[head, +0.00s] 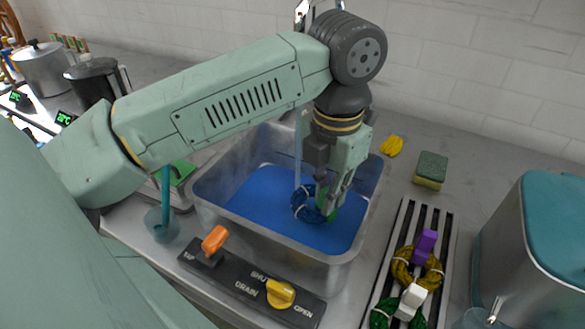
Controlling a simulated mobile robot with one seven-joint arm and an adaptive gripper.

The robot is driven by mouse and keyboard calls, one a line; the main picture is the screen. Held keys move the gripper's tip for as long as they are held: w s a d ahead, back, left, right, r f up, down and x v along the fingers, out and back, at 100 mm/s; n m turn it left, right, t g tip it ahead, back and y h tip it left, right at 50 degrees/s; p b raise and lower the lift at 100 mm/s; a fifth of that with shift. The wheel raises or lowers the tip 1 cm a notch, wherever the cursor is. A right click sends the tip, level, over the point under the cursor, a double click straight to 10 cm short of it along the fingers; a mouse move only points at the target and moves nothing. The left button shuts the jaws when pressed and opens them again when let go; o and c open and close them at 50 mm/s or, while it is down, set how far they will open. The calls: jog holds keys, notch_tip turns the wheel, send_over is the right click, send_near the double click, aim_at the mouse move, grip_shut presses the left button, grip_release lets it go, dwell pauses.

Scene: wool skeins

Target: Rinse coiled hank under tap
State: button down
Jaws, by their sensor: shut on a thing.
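A coiled blue hank (304,204) with pale ties hangs at my gripper (331,207), low inside the grey metal sink (212,203). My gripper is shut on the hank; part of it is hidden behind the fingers. A green piece shows at the fingertips, and I cannot tell what it is. The tap (303,14) stands behind my arm, mostly hidden. A thin pale stream of water (297,150) comes down beside my gripper to the hank. Blue liquid (262,190) covers the sink bottom. The orange tap lever (214,241) and yellow drain knob (280,293) sit on the front panel.
A slatted rack (448,222) at right holds a yellow hank (402,272) with a purple clip and a green hank (384,313) with a white clip. A sponge (430,170) and small yellow item (391,145) lie behind. A teal-lidded bin (530,260) stands far right. Pots stand left.

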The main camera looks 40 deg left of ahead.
jog(key=shift+f+b, duration=0.25)
jog(key=shift+b, duration=0.05)
jog(key=shift+f+b, duration=0.2)
jog(key=shift+b, duration=0.1)
jog(key=shift+r, duration=0.2)
jog(key=shift+r, duration=0.3)
jog(key=shift+f, duration=0.2)
jog(key=shift+f+b, duration=0.3)
jog(key=shift+b, duration=0.15)
jog(key=shift+r, duration=0.15)
jog(key=shift+r, duration=0.3)
